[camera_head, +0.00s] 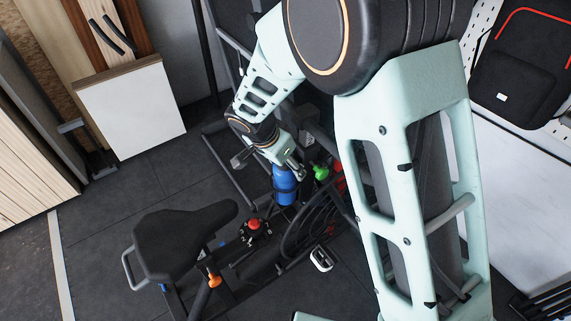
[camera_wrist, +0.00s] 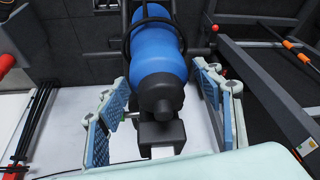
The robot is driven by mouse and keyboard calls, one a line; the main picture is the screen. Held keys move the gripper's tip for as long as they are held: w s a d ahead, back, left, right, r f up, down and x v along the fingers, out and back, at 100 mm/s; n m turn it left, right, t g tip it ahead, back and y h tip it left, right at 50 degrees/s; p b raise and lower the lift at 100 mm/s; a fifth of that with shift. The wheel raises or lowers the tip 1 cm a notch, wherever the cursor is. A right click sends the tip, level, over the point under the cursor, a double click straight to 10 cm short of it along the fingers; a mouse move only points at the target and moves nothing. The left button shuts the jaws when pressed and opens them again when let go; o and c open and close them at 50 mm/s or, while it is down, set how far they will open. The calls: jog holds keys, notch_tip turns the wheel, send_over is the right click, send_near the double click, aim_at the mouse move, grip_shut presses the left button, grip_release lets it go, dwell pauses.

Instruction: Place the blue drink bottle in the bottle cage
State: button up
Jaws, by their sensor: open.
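The blue drink bottle (camera_head: 285,184) is below my gripper (camera_head: 271,166) in the head view. In the wrist view the bottle (camera_wrist: 158,55) has its dark cap toward me. The dark bottle cage (camera_wrist: 152,21) loops around the bottle's far part. The bottle appears to sit inside it, though its bottom end is hidden. My gripper (camera_wrist: 155,108) is open, with one finger on each side of the cap end. Gaps show between both fingers and the bottle.
A bike with a black saddle (camera_head: 180,238) stands left of the bottle. A red knob (camera_head: 254,224) and a green-ended part (camera_head: 321,173) are near the bottle. A white cabinet (camera_head: 130,108) is at upper left.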

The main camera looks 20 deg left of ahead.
jog(key=v, duration=1.2)
jog(key=shift+d+r, duration=0.15)
jog(key=shift+r, duration=0.05)
